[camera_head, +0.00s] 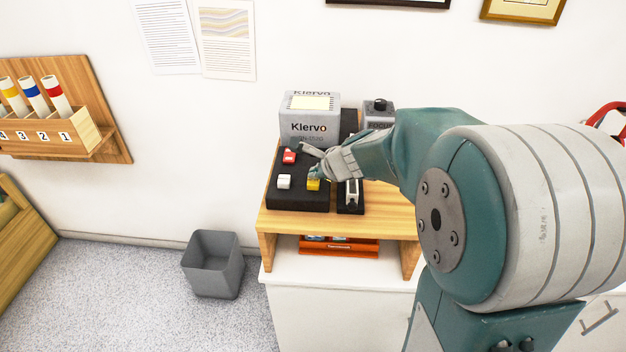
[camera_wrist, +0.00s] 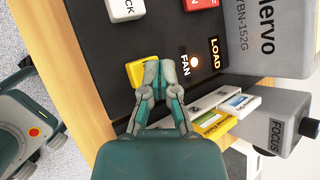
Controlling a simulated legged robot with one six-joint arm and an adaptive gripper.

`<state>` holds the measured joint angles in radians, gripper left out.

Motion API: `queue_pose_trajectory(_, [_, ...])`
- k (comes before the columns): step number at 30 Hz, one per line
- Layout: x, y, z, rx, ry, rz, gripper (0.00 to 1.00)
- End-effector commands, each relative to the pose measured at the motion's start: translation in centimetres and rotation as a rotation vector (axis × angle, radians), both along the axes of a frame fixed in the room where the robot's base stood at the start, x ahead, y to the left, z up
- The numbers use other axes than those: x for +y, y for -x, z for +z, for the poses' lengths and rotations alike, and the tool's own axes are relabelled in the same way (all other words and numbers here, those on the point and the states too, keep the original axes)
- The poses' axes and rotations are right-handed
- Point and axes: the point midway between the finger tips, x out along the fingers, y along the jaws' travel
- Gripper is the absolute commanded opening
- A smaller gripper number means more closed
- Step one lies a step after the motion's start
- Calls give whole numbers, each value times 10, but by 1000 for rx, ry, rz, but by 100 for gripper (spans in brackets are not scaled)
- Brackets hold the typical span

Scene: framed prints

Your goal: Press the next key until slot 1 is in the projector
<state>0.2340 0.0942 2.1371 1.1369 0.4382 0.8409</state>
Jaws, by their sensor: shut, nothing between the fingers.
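The grey Klervo projector (camera_head: 310,122) stands on a wooden stand, and its side shows in the wrist view (camera_wrist: 262,32). The black key panel (camera_head: 298,203) in front bears a red key (camera_head: 289,157), a white key (camera_head: 284,182) and a yellow key (camera_head: 313,185). No slot number is readable at the projector.
A slide tray (camera_wrist: 213,122) with labelled slides lies beside the panel. A grey focus box (camera_wrist: 281,122) with a black knob is close by. A grey bin (camera_head: 213,265) stands on the floor, left of the stand.

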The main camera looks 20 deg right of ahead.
Motion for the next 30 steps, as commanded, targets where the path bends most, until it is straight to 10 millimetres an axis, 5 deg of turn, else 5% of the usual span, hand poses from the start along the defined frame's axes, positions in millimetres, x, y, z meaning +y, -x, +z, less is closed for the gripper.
queue_pose_trajectory(30, [0, 0, -11, 1, -1, 2, 0])
